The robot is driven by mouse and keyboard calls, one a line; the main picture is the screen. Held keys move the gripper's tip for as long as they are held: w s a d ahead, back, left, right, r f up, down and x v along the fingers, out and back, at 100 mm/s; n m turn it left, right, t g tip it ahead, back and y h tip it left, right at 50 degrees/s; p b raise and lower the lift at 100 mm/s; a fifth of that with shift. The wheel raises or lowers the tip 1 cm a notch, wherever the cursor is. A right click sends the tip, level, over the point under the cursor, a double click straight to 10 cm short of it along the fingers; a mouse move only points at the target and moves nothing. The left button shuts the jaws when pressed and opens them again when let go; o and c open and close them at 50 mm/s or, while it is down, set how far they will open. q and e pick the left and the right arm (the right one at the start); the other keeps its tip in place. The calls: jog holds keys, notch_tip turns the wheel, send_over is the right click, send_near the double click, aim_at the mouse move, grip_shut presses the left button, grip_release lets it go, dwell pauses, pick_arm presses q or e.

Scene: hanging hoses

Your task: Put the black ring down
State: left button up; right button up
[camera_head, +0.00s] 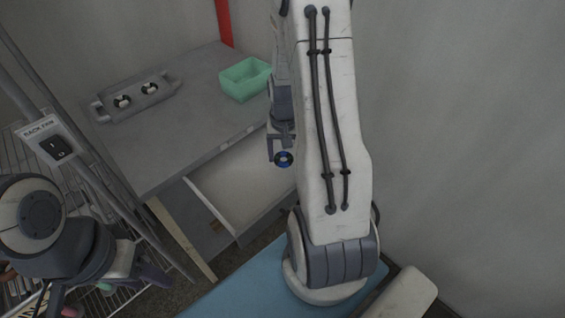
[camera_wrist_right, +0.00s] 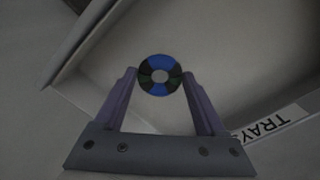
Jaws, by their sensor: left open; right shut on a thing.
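My right gripper (camera_head: 277,150) is shut on a ring (camera_head: 284,159) with blue and black segments. In the right wrist view the ring (camera_wrist_right: 159,75) sits between the two fingertips (camera_wrist_right: 160,80), its round face toward the camera. It is held above an open, pale drawer (camera_head: 235,185) under the grey table; the drawer's inside (camera_wrist_right: 235,65) shows behind it. Two black-and-white rings (camera_head: 122,101) (camera_head: 150,88) lie on a grey handled tray (camera_head: 136,98) on the table. My left gripper (camera_head: 108,288) is open at the lower left, away from the rings.
A green open bin (camera_head: 245,78) stands on the grey table (camera_head: 175,130), near its back right. A label reading TRAYS (camera_wrist_right: 270,128) is on the drawer front. A wire rack and a pole with a BACK FAN switch (camera_head: 58,145) stand at left. The table middle is clear.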

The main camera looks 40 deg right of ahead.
aim_at(283, 170)
notch_tip(283, 170, down, 4)
jog(key=shift+w+f, duration=0.1)
dwell(0.4)
jog(key=shift+f, duration=0.25)
jog(key=o, duration=1.3)
jog(key=shift+r, duration=0.1)
